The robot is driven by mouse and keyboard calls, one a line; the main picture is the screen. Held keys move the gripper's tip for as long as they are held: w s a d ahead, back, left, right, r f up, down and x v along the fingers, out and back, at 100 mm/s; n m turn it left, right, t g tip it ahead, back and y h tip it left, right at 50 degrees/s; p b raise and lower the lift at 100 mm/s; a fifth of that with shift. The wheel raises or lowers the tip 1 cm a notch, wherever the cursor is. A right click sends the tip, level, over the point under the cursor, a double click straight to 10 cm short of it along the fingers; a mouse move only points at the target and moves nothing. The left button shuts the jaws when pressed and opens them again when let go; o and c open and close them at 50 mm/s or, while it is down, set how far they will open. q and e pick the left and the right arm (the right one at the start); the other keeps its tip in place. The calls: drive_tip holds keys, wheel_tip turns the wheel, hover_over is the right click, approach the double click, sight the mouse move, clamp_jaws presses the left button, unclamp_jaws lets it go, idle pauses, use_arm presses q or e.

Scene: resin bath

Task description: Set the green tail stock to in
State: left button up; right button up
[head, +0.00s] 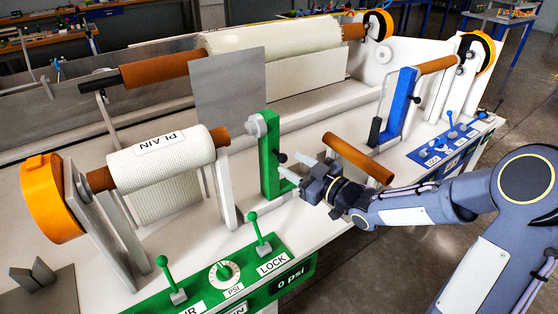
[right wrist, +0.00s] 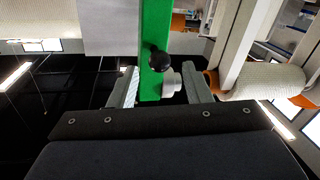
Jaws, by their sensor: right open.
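The green tail stock (head: 268,172) is an upright green post on the white machine bed, right of the roll marked PLAIN (head: 160,155). A grey disc (head: 254,126) sits near its top, facing the roll's brown core with a gap between them. A black knob (head: 282,158) sticks out from its side. My right gripper (head: 291,169) is open and empty, close to the knob. In the right wrist view the green post (right wrist: 153,30) and black knob (right wrist: 158,58) show between the two spread fingers; I cannot tell whether they touch. My left gripper is out of view.
A green panel with levers (head: 195,292) and a 0 psi display lies at the front. A blue post (head: 400,103) and blue panel stand farther right. A grey plate (head: 230,90) rises behind the green post.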

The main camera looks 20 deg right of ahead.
sight(286, 161)
drive_tip(key=shift+x, duration=2.35)
drive_tip(key=shift+c, duration=0.3)
clamp_jaws()
